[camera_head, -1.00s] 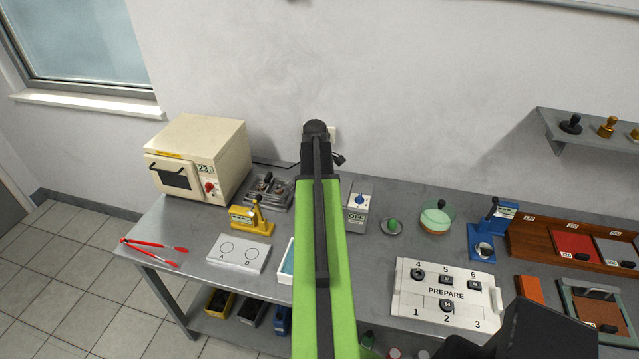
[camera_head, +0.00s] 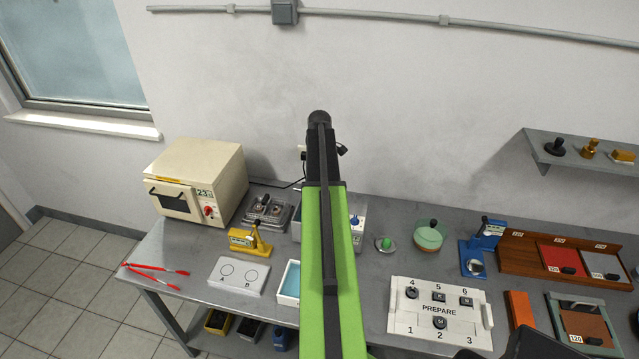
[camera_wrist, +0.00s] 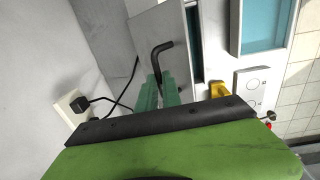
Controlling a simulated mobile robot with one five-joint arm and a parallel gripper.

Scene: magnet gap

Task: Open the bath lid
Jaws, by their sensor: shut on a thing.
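The bath lid (camera_wrist: 178,35) is a flat grey panel with a bent black handle (camera_wrist: 163,47) in the wrist view. My gripper (camera_wrist: 159,84) has green fingers, shut on the handle. A dark gap (camera_wrist: 194,45) shows between the lid's edge and the pale bath rim (camera_wrist: 213,45); I cannot tell the lid's exact tilt. In the head view my arm hides the gripper, the lid and most of the bath. A grey box with a blue knob (camera_head: 357,227) shows just right of the arm.
A white tray with blue liquid (camera_head: 289,287) stands in front, with a plate marked A and B (camera_head: 239,276) and a yellow device (camera_head: 250,239) to its left. A cream oven (camera_head: 197,180) stands at the left. A plug and cable (camera_wrist: 80,103) are at the wall.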

